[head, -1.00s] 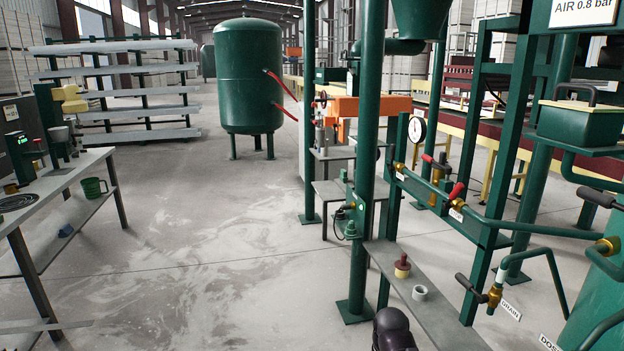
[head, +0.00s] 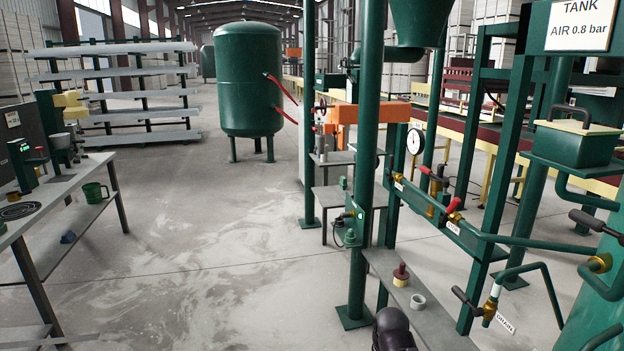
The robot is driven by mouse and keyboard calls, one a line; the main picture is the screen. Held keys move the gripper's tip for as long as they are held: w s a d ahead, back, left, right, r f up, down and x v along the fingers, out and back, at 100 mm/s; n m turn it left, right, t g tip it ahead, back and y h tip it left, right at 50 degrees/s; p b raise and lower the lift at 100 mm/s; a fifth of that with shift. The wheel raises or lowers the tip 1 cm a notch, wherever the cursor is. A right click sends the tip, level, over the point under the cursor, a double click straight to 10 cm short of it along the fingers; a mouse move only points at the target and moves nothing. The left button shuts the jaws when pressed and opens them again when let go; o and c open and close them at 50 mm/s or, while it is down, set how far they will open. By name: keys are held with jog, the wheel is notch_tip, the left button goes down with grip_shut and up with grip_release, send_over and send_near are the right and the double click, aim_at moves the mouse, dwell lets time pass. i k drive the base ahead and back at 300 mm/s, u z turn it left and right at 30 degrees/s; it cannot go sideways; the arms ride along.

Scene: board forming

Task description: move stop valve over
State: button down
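A brass valve with a black lever (head: 488,308) is on the drain pipe, beside a "DRAIN" label. Another black-lever valve (head: 600,262) is on the green vessel at the right edge. A dark rounded part of my arm shows at the bottom centre. My gripper is not in view.
A grey worktable (head: 60,183) is at left. The concrete floor (head: 210,230) between is clear.

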aim_at(456, 202)
jog(key=k, duration=1.3)
jog(key=z, duration=0.65)
jog(key=i, duration=1.85)
jog(key=u, duration=0.35)
